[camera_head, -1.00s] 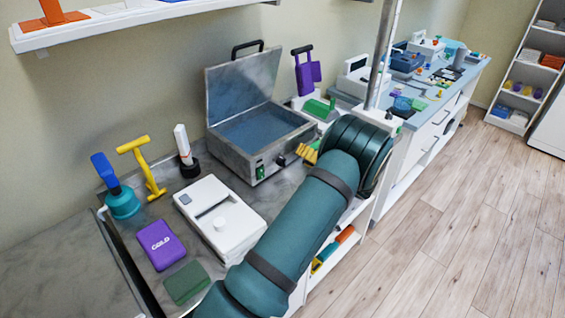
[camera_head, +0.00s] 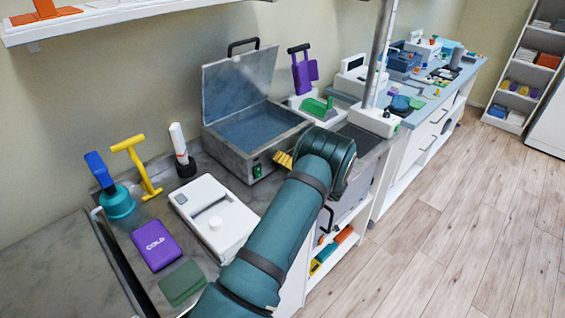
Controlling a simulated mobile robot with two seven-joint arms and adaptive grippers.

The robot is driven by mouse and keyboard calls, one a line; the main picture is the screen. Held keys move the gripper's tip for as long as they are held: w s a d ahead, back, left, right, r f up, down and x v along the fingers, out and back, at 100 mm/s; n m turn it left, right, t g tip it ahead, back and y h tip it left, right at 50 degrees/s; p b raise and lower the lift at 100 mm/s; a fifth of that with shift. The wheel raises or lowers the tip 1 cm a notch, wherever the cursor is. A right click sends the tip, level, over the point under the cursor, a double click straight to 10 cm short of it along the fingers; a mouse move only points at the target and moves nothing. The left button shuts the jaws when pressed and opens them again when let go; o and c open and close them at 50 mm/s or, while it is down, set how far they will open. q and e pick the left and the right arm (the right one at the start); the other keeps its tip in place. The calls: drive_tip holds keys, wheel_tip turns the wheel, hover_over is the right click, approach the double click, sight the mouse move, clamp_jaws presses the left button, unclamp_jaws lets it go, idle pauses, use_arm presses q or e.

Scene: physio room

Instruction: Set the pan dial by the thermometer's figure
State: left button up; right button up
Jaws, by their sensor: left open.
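The pan (camera_head: 222,152) is a grey metal box of bluish water with its lid (camera_head: 240,80) raised. A green switch (camera_head: 257,170) is on its front. The dial is not visible now; my left gripper covers that part of the front. My left gripper (camera_head: 283,160) shows only as yellow fingers beyond my teal arm, close to the pan's front right; I cannot tell whether they touch it. A white stick in a black holder (camera_head: 186,168), left of the pan, may be the thermometer; no figure is readable. My right gripper is not in view.
A white device (camera_head: 214,217), a purple COLD pack (camera_head: 157,245), a green pad (camera_head: 182,283), a teal pot (camera_head: 118,204) and a yellow T-handled tool (camera_head: 137,167) stand left of my arm. A metal post (camera_head: 378,55) rises right of the pan. A wall shelf (camera_head: 110,18) hangs above.

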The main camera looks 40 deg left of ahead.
use_arm(q)
clamp_jaws()
drive_tip(key=shift+n, duration=0.3)
drive_tip(key=n, duration=0.5)
drive_tip(key=shift+r+h+b, duration=0.15)
drive_tip(key=shift+h+b, duration=0.2)
drive_tip(key=shift+h, duration=0.05)
drive_tip(key=n+b, duration=0.1)
drive_tip(key=n, duration=0.4)
drive_tip(key=shift+s+n+t, duration=0.1)
drive_tip(key=shift+n+t, duration=0.2)
drive_tip(key=shift+t, duration=0.1)
drive_tip(key=shift+r, duration=0.1)
unclamp_jaws()
